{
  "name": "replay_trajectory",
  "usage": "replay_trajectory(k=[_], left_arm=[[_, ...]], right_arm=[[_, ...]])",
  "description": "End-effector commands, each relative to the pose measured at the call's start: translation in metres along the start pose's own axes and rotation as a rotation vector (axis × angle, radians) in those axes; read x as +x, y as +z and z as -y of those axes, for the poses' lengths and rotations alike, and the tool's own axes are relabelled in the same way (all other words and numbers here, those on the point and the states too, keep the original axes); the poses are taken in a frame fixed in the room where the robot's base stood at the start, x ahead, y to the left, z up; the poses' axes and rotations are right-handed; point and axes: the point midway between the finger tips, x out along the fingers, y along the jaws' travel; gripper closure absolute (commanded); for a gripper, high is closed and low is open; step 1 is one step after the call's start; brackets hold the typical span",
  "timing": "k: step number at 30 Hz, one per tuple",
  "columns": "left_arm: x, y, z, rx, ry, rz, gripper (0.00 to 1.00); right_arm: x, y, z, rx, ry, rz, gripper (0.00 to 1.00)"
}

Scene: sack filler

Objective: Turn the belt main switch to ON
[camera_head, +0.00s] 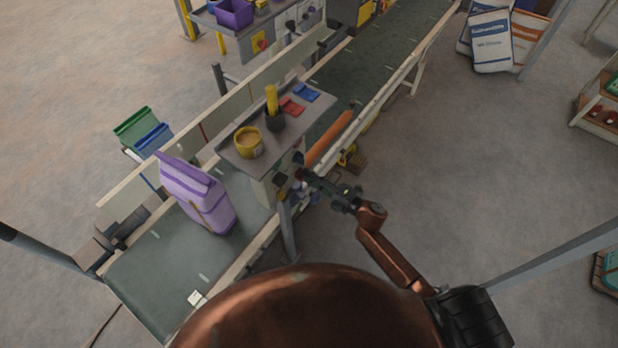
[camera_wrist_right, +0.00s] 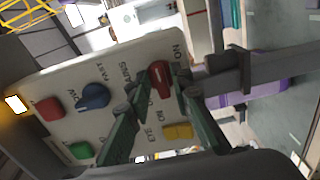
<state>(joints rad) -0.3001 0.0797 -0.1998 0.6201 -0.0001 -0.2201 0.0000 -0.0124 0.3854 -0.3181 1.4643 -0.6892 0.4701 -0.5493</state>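The control panel (camera_wrist_right: 115,95) fills much of the right wrist view, and its lettering is upside down. A red rotary switch (camera_wrist_right: 160,76) sits by lettering that seems to read MAINS, with ON near its upper right. My right gripper (camera_wrist_right: 163,92) is in front of it, fingers apart on either side of the red handle; contact is not clear. In the head view my right gripper (camera_head: 310,180) reaches the end of the small bench (camera_head: 232,155) over the belt. The panel face is too small to read there. My left gripper is not in view.
The panel also carries a blue knob (camera_wrist_right: 93,96), a red button (camera_wrist_right: 50,108), a green button (camera_wrist_right: 81,150) and a yellow control (camera_wrist_right: 178,131). A grey post (camera_head: 288,230) stands close below the gripper. A purple sack (camera_head: 197,192) stands on the belt (camera_head: 160,265).

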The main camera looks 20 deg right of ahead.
Motion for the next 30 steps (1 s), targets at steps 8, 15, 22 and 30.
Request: replay_trajectory(k=[8, 15, 22, 30], left_arm=[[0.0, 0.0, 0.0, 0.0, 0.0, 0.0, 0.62], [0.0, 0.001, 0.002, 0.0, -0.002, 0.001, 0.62], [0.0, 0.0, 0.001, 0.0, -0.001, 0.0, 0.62], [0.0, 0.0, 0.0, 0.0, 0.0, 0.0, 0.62]], right_arm=[[0.001, -0.001, 0.0, -0.001, 0.0, -0.002, 0.72], [-0.012, -0.001, 0.001, -0.001, -0.001, -0.002, 0.72], [-0.058, -0.001, 0.001, 0.0, -0.003, -0.001, 0.72], [-0.105, -0.001, 0.001, -0.001, -0.002, -0.001, 0.72]])
